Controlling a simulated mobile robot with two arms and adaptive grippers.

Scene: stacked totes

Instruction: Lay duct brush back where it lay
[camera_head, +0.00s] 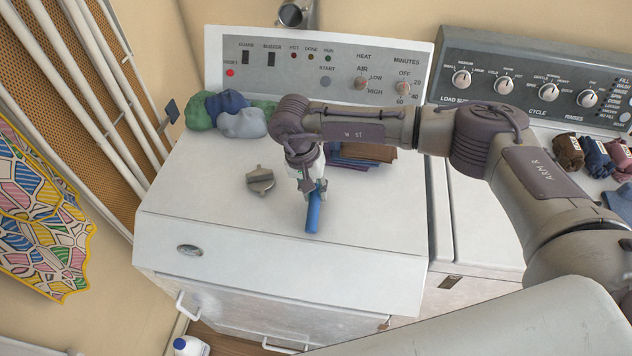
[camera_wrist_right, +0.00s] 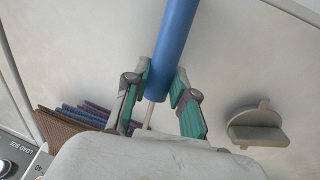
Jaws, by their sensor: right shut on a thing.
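The duct brush shows as a blue cylinder (camera_head: 313,214) over the white dryer top (camera_head: 215,205), close to its front edge. My right gripper (camera_head: 314,190) points down and is shut on it. In the right wrist view the green-padded fingers (camera_wrist_right: 164,88) stand on both sides of the blue cylinder (camera_wrist_right: 176,40), and a thin pale rod runs back from its near end. I cannot tell whether the brush touches the dryer top. My left gripper is not in view.
A grey metal piece with a raised tab (camera_head: 260,180) lies left of the gripper; it also shows in the wrist view (camera_wrist_right: 257,128). Bundled green and grey-blue cloths (camera_head: 240,120) and folded cloths (camera_head: 365,153) lie behind. A washer control panel (camera_head: 530,80) stands right. The dryer's front left top is clear.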

